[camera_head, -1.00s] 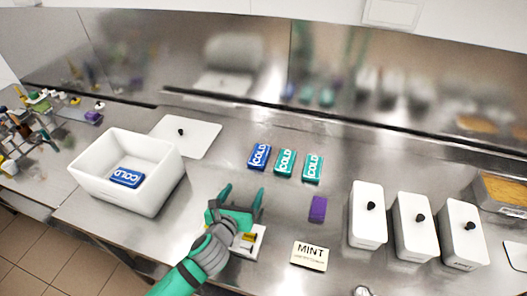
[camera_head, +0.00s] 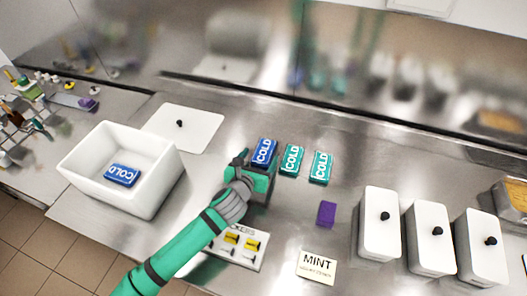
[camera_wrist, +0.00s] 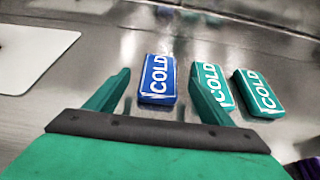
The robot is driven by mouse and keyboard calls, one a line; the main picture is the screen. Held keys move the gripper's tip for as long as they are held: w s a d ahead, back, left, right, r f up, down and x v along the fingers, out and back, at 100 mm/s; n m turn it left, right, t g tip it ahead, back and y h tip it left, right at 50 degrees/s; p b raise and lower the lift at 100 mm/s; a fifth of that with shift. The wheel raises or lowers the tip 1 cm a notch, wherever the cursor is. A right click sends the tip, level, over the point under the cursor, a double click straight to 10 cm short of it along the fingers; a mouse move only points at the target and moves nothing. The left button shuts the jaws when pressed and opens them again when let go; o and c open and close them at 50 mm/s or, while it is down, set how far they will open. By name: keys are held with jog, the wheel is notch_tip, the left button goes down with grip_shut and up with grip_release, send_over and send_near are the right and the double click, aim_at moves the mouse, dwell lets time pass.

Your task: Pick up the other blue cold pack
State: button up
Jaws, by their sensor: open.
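A blue cold pack (camera_head: 264,152) lies on the steel counter at the left end of a row with two teal cold packs (camera_head: 291,160) (camera_head: 320,168). My gripper (camera_head: 257,168) is open just in front of the blue pack. In the wrist view the blue pack (camera_wrist: 158,79) lies ahead, between the lines of my two spread fingers (camera_wrist: 160,92); nothing is held. The right finger overlaps the near teal pack (camera_wrist: 216,84) in that view. Another blue cold pack (camera_head: 122,175) lies inside the white open bin (camera_head: 78,172) at the left.
A white lid (camera_head: 196,128) lies behind the bin. Several lidded white containers (camera_head: 379,228) stand at right. The steel wall runs behind.

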aim_at(265, 147)
jog(key=shift+w+d+f, duration=0.15)
jog(key=shift+w+d, duration=0.05)
jog(key=shift+d, duration=0.05)
jog(key=shift+r+x, duration=0.15)
jog(key=shift+x, duration=1.2)
jog(key=shift+r+x, duration=0.15)
jog(key=shift+x, duration=1.25)
jog(key=shift+w+a, duration=0.15)
jog(key=shift+w, duration=0.05)
jog(key=c, duration=1.3)
